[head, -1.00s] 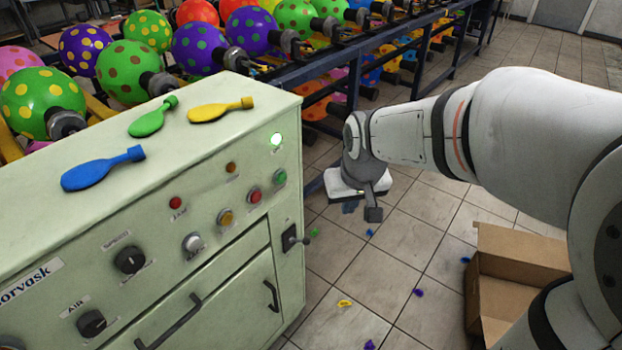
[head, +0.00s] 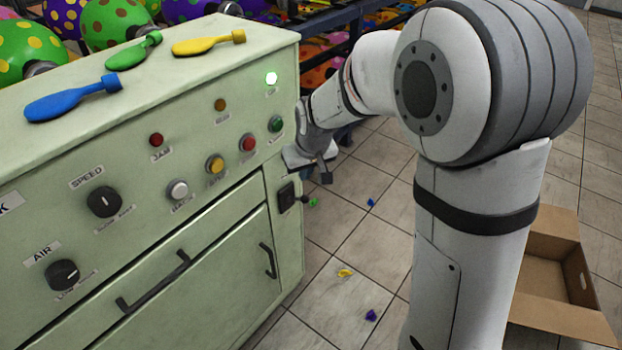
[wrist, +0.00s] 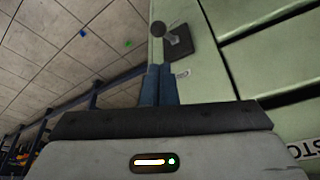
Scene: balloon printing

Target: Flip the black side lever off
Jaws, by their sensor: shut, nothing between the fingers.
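The black side lever (head: 304,199) sits on a dark plate (head: 287,197) near the right edge of the pale green machine (head: 215,235). In the wrist view, its round knob (wrist: 157,29) and plate (wrist: 179,41) lie just beyond my blue fingertips. My gripper (head: 325,177) is beside the machine's right edge, slightly above the lever in the head view. In the wrist view my gripper (wrist: 159,68) is shut and empty, with a visible gap to the knob.
The machine's front carries knobs, buttons and door handles (head: 268,260). Blue, green and yellow deflated balloons (head: 75,98) lie on top. An open cardboard box (head: 560,270) and small scraps lie on the tiled floor.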

